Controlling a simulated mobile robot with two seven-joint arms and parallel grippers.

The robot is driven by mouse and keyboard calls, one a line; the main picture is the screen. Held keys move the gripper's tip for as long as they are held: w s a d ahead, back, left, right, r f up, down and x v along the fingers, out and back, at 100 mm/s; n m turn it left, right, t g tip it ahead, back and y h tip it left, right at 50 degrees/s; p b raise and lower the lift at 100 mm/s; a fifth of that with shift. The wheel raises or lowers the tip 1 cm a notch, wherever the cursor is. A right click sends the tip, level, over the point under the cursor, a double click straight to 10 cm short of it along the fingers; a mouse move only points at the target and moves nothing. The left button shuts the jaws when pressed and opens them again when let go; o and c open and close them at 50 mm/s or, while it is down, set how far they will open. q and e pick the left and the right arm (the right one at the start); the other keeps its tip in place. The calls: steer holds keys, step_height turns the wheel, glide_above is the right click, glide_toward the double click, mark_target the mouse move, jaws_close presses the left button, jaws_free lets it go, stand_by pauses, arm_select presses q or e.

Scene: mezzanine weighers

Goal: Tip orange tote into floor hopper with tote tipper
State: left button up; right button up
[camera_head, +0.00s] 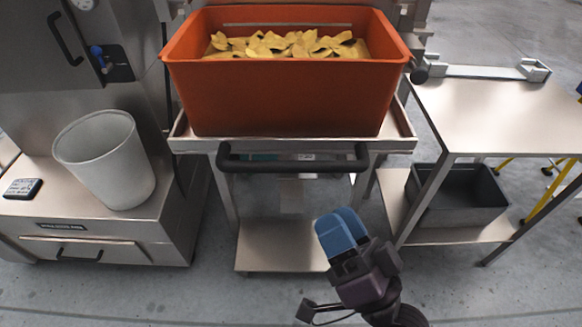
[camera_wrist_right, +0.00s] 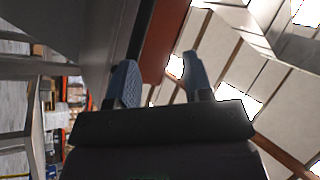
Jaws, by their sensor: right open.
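The orange tote (camera_head: 285,97) stands upright on a steel tray-topped stand (camera_head: 190,145) and holds yellow, chip-like pieces (camera_head: 285,45). A black handle bar (camera_head: 293,163) runs across the front of the stand, below the tote. My right gripper (camera_head: 341,232) has blue fingers and is below and in front of that bar, apart from it and empty. In the right wrist view the two fingers (camera_wrist_right: 160,82) are spread, with a strip of the orange tote (camera_wrist_right: 162,40) beyond them. My left gripper is not in view. I cannot make out the floor hopper.
A white bin (camera_head: 106,160) stands on a machine's ledge at the left, near a small dark box (camera_head: 22,188). A steel table (camera_head: 500,115) at the right has a dark grey crate (camera_head: 456,200) on its lower shelf. Grey floor is clear in front.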

mark_target(291, 172)
step_height(291, 172, down, 4)
steer(key=a+m+b, duration=0.2)
steer(key=m+b, duration=0.2)
steer(key=b, duration=0.1)
steer(key=w+a+r+m, duration=0.1)
steer(key=w+r, duration=0.1)
steer(key=w+a+r+m+t+p, duration=0.1)
steer(key=w+r, duration=0.1)
steer(key=w, duration=0.1)
steer(key=w+a+r+m+p, duration=0.1)
steer(key=w+a, duration=0.1)
steer(key=shift+w+r+t, duration=0.4)
steer(key=shift+w+a+r, duration=0.1)
steer(key=shift+w+a, duration=0.15)
steer(key=shift+w, duration=0.3)
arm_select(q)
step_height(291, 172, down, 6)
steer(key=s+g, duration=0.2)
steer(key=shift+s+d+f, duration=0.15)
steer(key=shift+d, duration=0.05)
arm_select(e)
steer(key=shift+h, duration=0.4)
jaws_close()
